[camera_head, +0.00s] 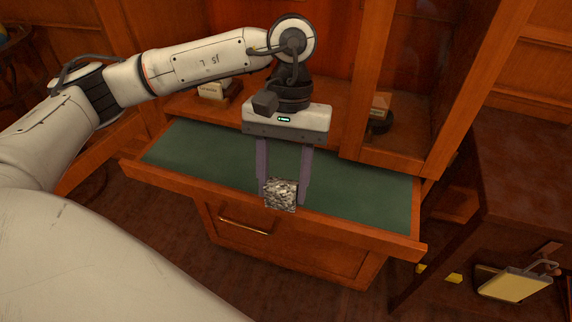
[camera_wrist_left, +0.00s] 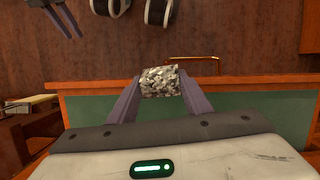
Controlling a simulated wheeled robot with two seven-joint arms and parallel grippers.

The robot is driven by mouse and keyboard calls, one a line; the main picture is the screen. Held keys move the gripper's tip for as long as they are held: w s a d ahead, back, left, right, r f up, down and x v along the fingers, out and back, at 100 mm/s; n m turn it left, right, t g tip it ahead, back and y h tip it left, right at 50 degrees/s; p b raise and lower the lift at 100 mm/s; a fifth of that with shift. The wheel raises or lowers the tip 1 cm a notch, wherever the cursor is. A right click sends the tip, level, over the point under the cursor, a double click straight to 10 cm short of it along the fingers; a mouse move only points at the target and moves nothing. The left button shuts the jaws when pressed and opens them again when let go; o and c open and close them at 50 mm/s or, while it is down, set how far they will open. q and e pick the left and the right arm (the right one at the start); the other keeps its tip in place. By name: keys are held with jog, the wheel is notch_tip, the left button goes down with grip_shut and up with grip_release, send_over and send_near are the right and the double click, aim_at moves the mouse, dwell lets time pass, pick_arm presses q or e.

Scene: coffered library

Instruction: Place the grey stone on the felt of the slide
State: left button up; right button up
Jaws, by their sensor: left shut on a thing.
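My left gripper (camera_head: 282,185) is shut on the grey stone (camera_head: 281,195), a speckled grey block held between its two purple-grey fingers. The stone also shows between the fingertips in the left wrist view (camera_wrist_left: 160,82). The slide is a pulled-out wooden board lined with green felt (camera_head: 208,160), which also shows in the left wrist view (camera_wrist_left: 85,115). In the head view the stone overlaps the slide's front rim (camera_head: 350,230). In the wrist view it overlaps the same rim. I cannot tell its exact height above the slide.
A drawer front with a brass handle (camera_head: 245,225) is below. A yellow-faced item (camera_head: 512,284) is at the lower right. The felt looks bare.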

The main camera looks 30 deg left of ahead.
pick_arm(q)
jog(key=w+a+n+t+h, duration=0.2)
jog(key=w+a+n, duration=0.1)
jog(key=n, duration=0.7)
notch_tip(320, 180, up, 4)
jog(key=f+n+t+y, duration=0.1)
jog(key=n+t+y, duration=0.3)
jog(key=n, duration=2.1)
send_over(272, 168)
jog(key=a, duration=0.3)
jog(key=f, duration=0.9)
jog(key=shift+s+a+f, duration=0.1)
jog(key=shift+s, duration=0.1)
jog(key=shift+f+b, duration=0.25)
jog(key=shift+b, duration=0.1)
jog(key=o, duration=1.3)
jog(key=shift+r, duration=0.1)
